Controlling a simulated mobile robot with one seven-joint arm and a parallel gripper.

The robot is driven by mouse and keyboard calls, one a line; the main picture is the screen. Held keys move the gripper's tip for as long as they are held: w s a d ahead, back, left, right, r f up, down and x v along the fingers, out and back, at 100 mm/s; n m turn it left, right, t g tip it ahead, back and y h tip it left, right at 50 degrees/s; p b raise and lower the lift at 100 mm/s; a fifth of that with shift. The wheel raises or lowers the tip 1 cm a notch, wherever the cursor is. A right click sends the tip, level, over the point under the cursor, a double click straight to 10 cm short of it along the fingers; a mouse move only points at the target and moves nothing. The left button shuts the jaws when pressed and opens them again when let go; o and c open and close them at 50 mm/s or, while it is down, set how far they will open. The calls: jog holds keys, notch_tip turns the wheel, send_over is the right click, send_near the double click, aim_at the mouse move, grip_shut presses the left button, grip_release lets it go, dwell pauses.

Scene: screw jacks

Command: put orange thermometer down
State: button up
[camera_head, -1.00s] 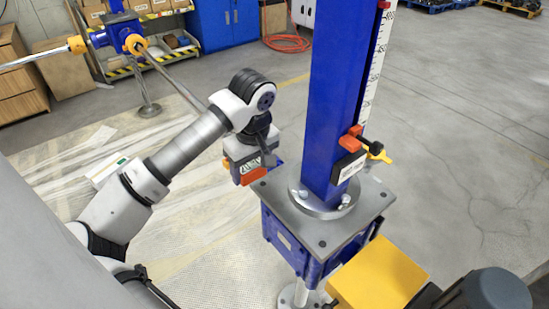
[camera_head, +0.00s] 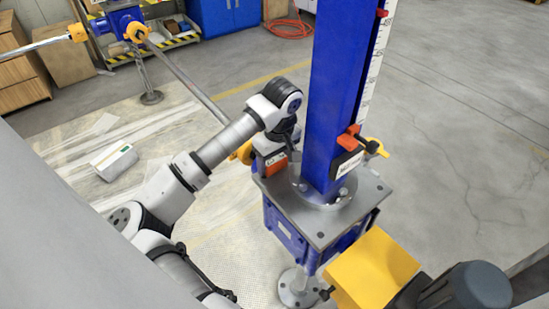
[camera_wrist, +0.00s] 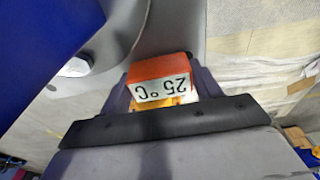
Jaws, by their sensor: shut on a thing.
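An orange thermometer (camera_wrist: 160,68) with a white label reading 25 °C sits between the fingers of my gripper (camera_wrist: 163,92) in the wrist view. The gripper is shut on it. In the head view the thermometer shows as a small orange patch (camera_head: 273,163) under my gripper (camera_head: 273,152). It is at the back left edge of the grey top plate (camera_head: 283,193) of the screw jack. I cannot tell whether it touches the plate. In the wrist view, the grey plate (camera_wrist: 172,25) lies beyond the thermometer. Its underside is hidden.
A blue column (camera_head: 335,95) rises from the plate close to the right of my gripper. A red, black and yellow clamp-like part (camera_head: 352,142) sits on it. A yellow box (camera_head: 370,268) stands in front. A long rod (camera_head: 185,82) runs behind my arm.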

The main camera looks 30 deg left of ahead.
aim_at(278, 162)
jog(key=shift+f+b, duration=0.2)
jog(key=shift+b, duration=0.1)
jog(key=o, duration=1.1)
jog(key=shift+r, duration=0.1)
jog(key=shift+r, duration=0.1)
jog(key=shift+r+p, duration=0.2)
jog(key=shift+p, duration=0.35)
jog(key=shift+r+b, duration=0.4)
jog(key=shift+b, duration=0.15)
jog(key=r+b, duration=0.1)
jog(key=r, duration=0.2)
jog(key=d+r+b, duration=0.1)
jog(key=r, duration=0.3)
jog(key=r+b, duration=0.1)
jog(key=r, duration=0.3)
jog(key=shift+s+d, duration=0.2)
jog(key=shift+s, duration=0.05)
jog(key=shift+f, duration=0.1)
